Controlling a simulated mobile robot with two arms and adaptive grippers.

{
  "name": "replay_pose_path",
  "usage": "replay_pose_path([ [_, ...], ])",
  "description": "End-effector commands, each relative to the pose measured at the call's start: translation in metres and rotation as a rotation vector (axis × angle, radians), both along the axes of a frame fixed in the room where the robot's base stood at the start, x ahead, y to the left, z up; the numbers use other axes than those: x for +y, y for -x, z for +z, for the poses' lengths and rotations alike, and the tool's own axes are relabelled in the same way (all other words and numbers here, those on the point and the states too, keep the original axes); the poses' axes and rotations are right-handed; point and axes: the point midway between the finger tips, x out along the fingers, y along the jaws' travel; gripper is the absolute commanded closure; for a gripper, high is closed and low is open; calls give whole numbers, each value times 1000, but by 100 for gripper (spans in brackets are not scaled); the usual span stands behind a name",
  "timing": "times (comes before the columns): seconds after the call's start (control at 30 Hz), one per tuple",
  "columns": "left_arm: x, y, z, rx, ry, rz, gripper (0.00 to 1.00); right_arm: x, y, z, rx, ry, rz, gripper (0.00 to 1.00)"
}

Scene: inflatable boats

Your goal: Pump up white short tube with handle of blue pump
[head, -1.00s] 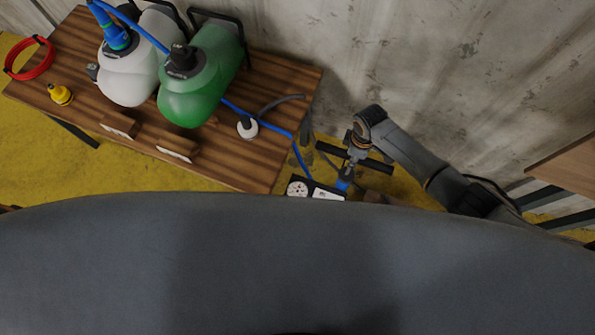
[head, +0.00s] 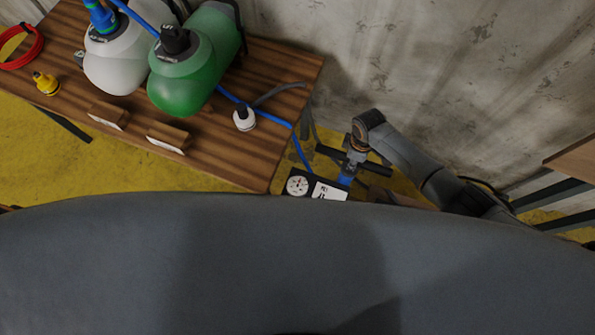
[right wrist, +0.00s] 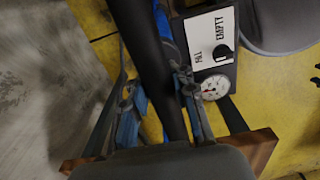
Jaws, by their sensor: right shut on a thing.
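The white short tube (head: 112,68) stands on the wooden table at the upper left in the head view, with a blue nozzle (head: 101,17) at its top. A blue hose (head: 296,146) runs from there past a green tube to the blue pump (head: 346,180), which stands beside the table, its lower part hidden by my body. My right gripper (head: 355,152) is shut on the pump's black handle (head: 327,151). The handle bar (right wrist: 150,55) passes between the fingers (right wrist: 160,95) in the right wrist view. My left gripper is out of view.
The green tube (head: 188,82) stands next to the white one on the table (head: 238,165). A white nozzle (head: 243,120), yellow nozzle (head: 46,84) and red hose (head: 22,48) lie there too. The pump carries a gauge (right wrist: 215,87) and a FILL/EMPTY label. A wall rises behind.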

Motion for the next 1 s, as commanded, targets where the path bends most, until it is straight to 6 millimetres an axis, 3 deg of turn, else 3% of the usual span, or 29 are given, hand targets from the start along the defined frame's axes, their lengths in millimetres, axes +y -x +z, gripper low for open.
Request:
replay_pose_path([
  [0.03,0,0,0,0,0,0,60,0,3,-1,8,2,0,71],
  [0.17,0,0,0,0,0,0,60,0,2,0,6,2,0,44],
  [0.57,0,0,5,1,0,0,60,0,0,6,1,0,-1,43],
  [1.0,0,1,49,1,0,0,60,0,-1,50,0,0,-1,43],
])
